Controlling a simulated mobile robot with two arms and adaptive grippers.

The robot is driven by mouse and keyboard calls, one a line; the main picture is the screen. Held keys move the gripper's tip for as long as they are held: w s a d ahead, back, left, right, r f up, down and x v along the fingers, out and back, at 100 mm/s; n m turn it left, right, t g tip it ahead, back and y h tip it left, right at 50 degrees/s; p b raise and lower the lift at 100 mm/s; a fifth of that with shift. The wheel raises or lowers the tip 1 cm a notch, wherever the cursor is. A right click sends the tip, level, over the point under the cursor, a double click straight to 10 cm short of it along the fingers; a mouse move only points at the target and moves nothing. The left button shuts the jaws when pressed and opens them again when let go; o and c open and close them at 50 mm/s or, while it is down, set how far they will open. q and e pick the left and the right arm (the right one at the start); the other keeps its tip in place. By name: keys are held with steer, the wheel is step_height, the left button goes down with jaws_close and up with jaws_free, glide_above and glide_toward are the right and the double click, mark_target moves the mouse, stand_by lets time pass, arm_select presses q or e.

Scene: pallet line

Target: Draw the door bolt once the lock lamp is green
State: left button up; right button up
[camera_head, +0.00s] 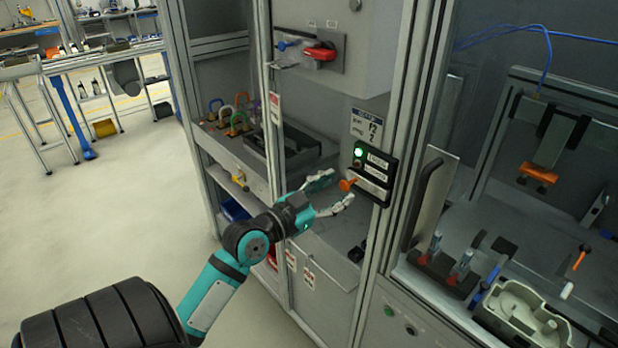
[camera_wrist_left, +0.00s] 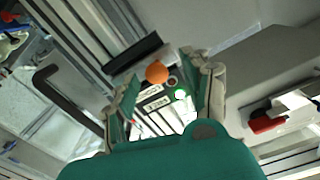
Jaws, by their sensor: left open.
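The lock panel (camera_head: 376,160) is a dark plate on the door frame post. Its upper lamp (camera_head: 358,153) glows green; the lamp also shows green in the left wrist view (camera_wrist_left: 180,95). Below it the door bolt's orange knob (camera_head: 347,185) sticks out toward my left gripper; the knob also shows in the left wrist view (camera_wrist_left: 156,72). My left gripper (camera_head: 341,187) is open, its fingertips close to the knob, one above and one below in the head view. I see no grip on the knob. My right gripper is not in view.
A red rotary switch (camera_head: 320,52) is on the grey cabinet above. Several coloured padlocks (camera_head: 232,118) stand on a shelf at left. A black door handle (camera_head: 428,195) is just right of the panel. Behind the frame at right is a fixture with a pale casting (camera_head: 520,315).

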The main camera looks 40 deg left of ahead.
arm_select(q)
steer(key=s, duration=0.9)
steer(key=shift+a, duration=0.35)
